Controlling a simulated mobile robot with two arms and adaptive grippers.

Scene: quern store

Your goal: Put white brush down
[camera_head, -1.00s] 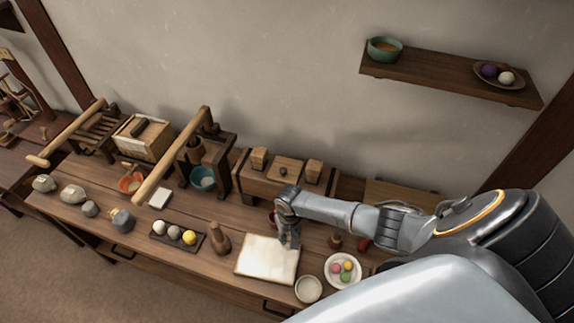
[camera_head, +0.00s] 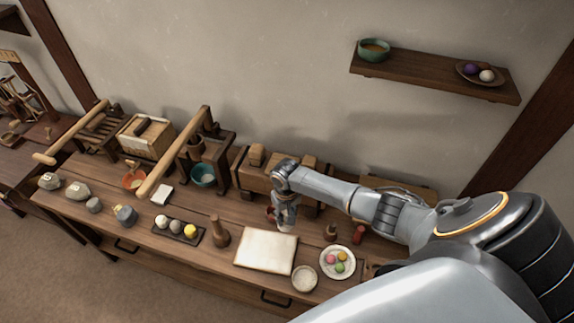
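My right gripper (camera_head: 286,222) points down over the table just behind the pale board (camera_head: 266,250). A small whitish part shows at its fingertips; I cannot tell whether this is the white brush or part of the gripper, nor whether the fingers are open or shut. No white brush shows clearly elsewhere. A small brown wooden piece (camera_head: 330,232) and a small red piece (camera_head: 358,235) stand to the right of the gripper. A reddish thing (camera_head: 270,214) is partly hidden beside the gripper. My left gripper is not in view.
A plate of coloured balls (camera_head: 338,276) and a pale bowl (camera_head: 305,279) sit right of the board. A wooden box (camera_head: 250,185) stands behind. The board's top is clear.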

